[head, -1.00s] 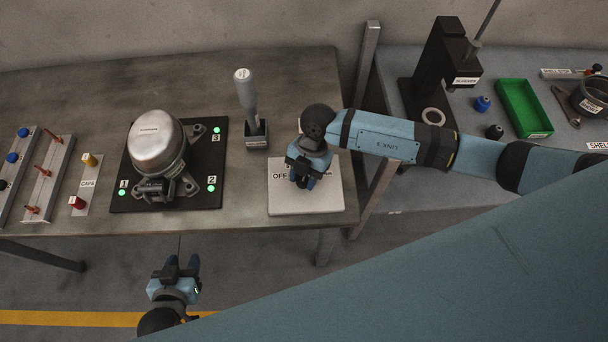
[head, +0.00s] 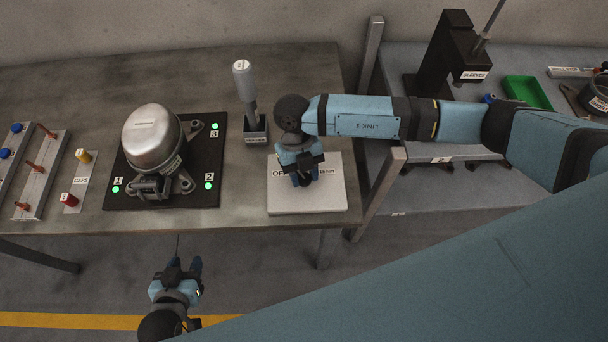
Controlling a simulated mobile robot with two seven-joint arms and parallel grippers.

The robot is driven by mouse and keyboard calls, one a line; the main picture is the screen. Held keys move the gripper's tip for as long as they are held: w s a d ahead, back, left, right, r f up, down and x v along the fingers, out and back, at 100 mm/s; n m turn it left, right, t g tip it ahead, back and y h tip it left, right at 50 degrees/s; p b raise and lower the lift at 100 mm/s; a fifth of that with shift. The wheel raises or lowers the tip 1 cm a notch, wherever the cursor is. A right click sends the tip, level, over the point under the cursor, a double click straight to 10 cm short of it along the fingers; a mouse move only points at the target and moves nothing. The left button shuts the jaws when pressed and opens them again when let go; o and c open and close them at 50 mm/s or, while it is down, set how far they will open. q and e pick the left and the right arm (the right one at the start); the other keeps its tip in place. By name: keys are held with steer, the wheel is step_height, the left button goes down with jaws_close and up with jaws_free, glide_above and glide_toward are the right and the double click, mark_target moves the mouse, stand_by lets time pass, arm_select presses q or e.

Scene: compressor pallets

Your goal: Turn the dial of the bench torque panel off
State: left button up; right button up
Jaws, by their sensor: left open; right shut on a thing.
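The bench torque panel (head: 308,202) is a white plate at the front right corner of the grey bench. An OFF label shows at its upper left, and part of another label shows to the right of my gripper. My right gripper (head: 302,181) points down over the middle of the panel and is shut on the dial, which the fingers and wrist hide. I cannot see which way the dial points. My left gripper (head: 184,264) is open and empty, in front of the bench's front edge, over the floor.
A metal compressor (head: 152,140) stands on a black pallet (head: 203,145) with several green lights. A caps strip and rails lie at left. The second bench at right holds a green tray (head: 527,93).

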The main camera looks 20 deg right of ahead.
steer(key=n+h+b, duration=0.1)
steer(key=n+b, duration=0.1)
steer(key=n, duration=0.1)
steer(key=shift+a+n+b, duration=0.1)
steer(key=shift+n+b, duration=0.2)
steer(key=shift+n, duration=0.1)
steer(key=shift+n+t+h+b, duration=0.4)
steer(key=shift+n+h+b, duration=0.1)
steer(key=shift+n, duration=0.3)
steer(key=shift+r, duration=0.1)
steer(key=o, duration=0.9)
steer(key=b+v, duration=0.1)
steer(key=v, duration=0.6)
steer(key=shift+r, duration=0.2)
steer(key=shift+w, duration=0.1)
